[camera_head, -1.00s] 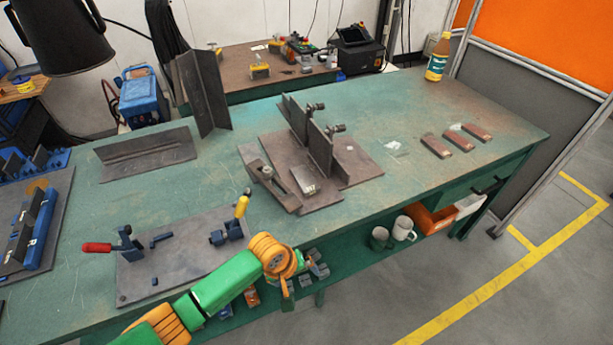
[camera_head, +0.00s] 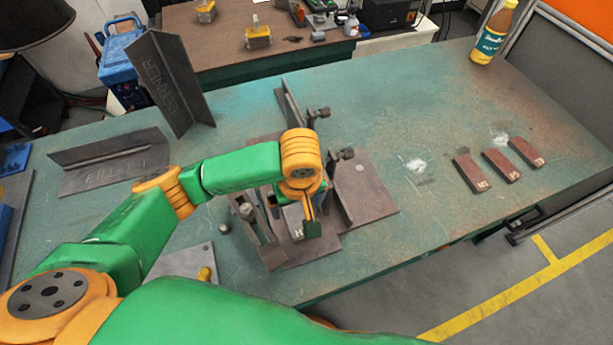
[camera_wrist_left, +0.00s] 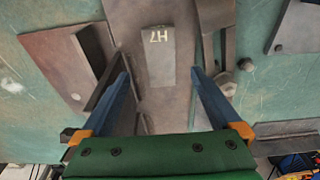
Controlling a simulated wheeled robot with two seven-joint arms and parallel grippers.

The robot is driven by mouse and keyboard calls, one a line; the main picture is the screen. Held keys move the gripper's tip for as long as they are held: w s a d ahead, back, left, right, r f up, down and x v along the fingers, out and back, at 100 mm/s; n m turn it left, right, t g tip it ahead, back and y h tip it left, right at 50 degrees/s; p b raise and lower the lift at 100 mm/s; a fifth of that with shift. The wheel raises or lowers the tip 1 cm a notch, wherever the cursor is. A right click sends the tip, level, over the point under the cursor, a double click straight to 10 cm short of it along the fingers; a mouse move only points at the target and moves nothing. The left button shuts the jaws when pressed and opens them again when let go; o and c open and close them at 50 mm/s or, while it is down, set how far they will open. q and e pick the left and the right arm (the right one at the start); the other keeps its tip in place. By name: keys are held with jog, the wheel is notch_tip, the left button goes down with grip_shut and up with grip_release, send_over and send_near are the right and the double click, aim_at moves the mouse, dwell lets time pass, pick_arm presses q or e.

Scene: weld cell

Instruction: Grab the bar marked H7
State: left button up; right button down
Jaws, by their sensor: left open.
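The bar marked H7 (camera_wrist_left: 158,60) is a small flat grey block with white lettering. In the left wrist view it lies on a dark steel plate, and the lettering is upside down. In the head view the bar (camera_head: 294,222) is partly hidden by my left gripper (camera_head: 303,213). In the wrist view my left gripper (camera_wrist_left: 160,76) is open, with one blue finger on each side of the bar's line and nothing between them. Whether the fingers reach down to the bar's height I cannot tell. My right gripper is not in view.
Upright steel plates and clamps (camera_head: 345,155) stand close beside the bar on the fixture plate (camera_head: 375,195). Three reddish-brown marked bars (camera_head: 501,165) lie at the right. A yellow bottle (camera_head: 490,40) stands at the back right. Angle pieces (camera_head: 110,160) stand at the left.

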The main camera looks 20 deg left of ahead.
aim_at(296, 215)
pick_arm(q)
jog(key=shift+w+a+f, duration=0.1)
jog(key=shift+w+f, duration=0.5)
jog(key=shift+f, duration=0.05)
jog(key=f, duration=0.5)
jog(key=shift+s+a, duration=0.35)
jog(key=shift+a, duration=0.05)
jog(key=shift+w+f, duration=0.2)
jog(key=shift+w, duration=0.1)
jog(key=shift+s+r, duration=0.1)
jog(key=shift+s, duration=0.05)
jog(key=c, duration=0.8)
grip_shut()
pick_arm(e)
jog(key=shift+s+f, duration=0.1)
